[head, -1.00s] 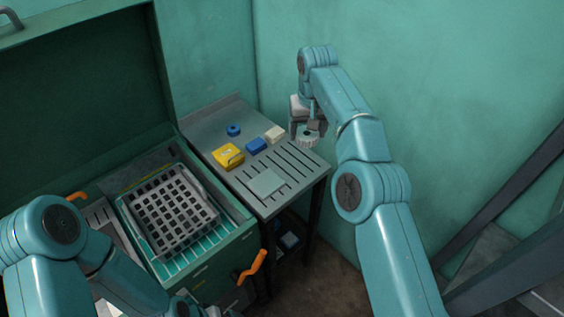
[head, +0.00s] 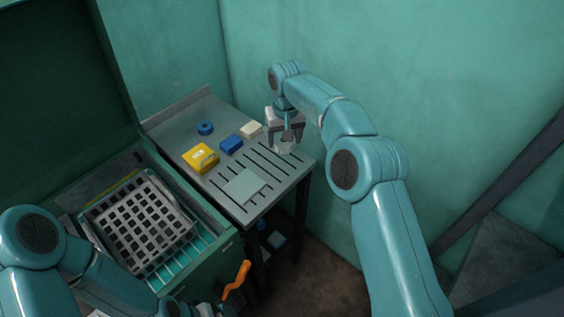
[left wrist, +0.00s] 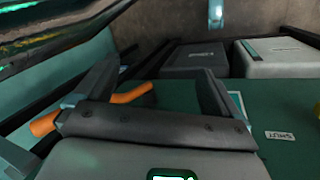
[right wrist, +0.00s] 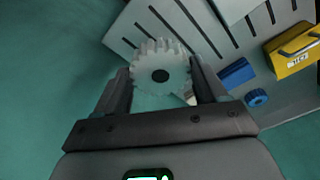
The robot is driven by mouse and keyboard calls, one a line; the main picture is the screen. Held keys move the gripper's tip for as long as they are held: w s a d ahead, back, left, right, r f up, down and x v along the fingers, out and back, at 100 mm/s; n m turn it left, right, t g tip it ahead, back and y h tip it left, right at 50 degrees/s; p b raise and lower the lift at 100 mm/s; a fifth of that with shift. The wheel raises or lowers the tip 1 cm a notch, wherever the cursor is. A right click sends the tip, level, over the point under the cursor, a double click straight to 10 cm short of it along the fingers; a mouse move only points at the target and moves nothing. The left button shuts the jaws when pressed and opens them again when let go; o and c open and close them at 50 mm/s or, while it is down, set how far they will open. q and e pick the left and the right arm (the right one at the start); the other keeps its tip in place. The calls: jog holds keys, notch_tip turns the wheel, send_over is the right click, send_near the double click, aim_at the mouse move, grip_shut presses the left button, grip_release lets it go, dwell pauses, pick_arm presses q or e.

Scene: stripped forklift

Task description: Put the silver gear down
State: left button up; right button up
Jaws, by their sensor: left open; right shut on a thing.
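The silver gear (right wrist: 160,58) is a toothed disc with a dark centre hole, seen between the fingers in the right wrist view. My right gripper (head: 286,136) is shut on the gear and holds it over the right end of the slotted grey side table (head: 262,206). I cannot tell whether the gear touches the table top. My left gripper (left wrist: 150,95) is open and empty, by the green cabinet front with an orange handle (left wrist: 132,93) behind it.
On the side table are a blue ring (head: 205,128), a yellow box (head: 201,158), a blue block (head: 231,143), a cream block (head: 251,130) and a flat pale plate (head: 244,186). A grey basket (head: 145,222) sits in the open green cabinet at left. A wall stands behind.

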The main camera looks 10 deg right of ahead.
aim_at(281, 145)
jog(key=f, duration=0.2)
jog(key=s+a+f, duration=0.1)
jog(key=shift+a+p, duration=0.1)
jog(key=shift+p, duration=0.2)
jog(key=f, duration=0.4)
jog(key=shift+w+d+f+p, duration=0.3)
jog(key=shift+w+f+p, duration=0.05)
jog(key=shift+p, duration=0.05)
jog(key=shift+s+a+f, duration=0.1)
jog(key=shift+s+a, duration=0.05)
jog(key=shift+s, duration=0.05)
jog(key=shift+w+d+f, duration=0.15)
jog(key=shift+d+f, duration=0.05)
jog(key=o, duration=1.4)
jog(key=shift+f, duration=0.1)
jog(key=shift+o, duration=1)
jog(key=shift+a, duration=0.15)
jog(key=shift+s+r, duration=0.2)
pick_arm(q)
jog(key=shift+s+a+r, duration=0.25)
jog(key=shift+s+r, duration=0.2)
jog(key=shift+r, duration=0.3)
pick_arm(e)
jog(key=shift+w, duration=0.1)
